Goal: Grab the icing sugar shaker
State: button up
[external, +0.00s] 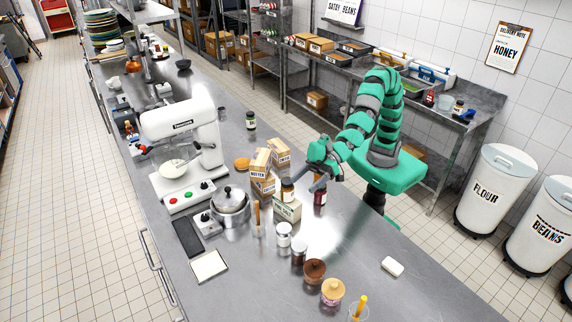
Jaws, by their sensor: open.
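A small white shaker-like jar with a grey lid (284,236) stands upright on the steel counter, left of and nearer the camera than my gripper. It may be the icing sugar shaker, but its label is too small to read. My gripper (313,178) is open and appears empty. It hangs over the counter, above and beside a dark red bottle (320,196) and an amber jar (288,190). It is clear of the white jar. The exact gap between its fingers and the bottles is hard to judge.
Cartons (261,163) crowd the counter left of my gripper. A pot (230,206) and a white stand mixer (186,140) stand farther left. A brown lidded pot (314,271) and a pink jar (332,292) stand in front. The counter's right part is mostly clear around a white block (392,267).

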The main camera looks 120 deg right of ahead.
notch_tip(320, 180, down, 10)
jog(key=f+g+h, duration=0.1)
jog(key=h, duration=0.1)
jog(key=g+h+p, duration=0.1)
jog(key=h, duration=0.1)
send_near(280, 235)
jog(key=s, duration=0.4)
jog(key=shift+m, duration=0.3)
jog(key=x, duration=0.9)
jog(key=d+x, duration=0.1)
jog(key=x, duration=0.4)
jog(key=shift+s+f, duration=0.2)
jog(key=c, duration=1.1)
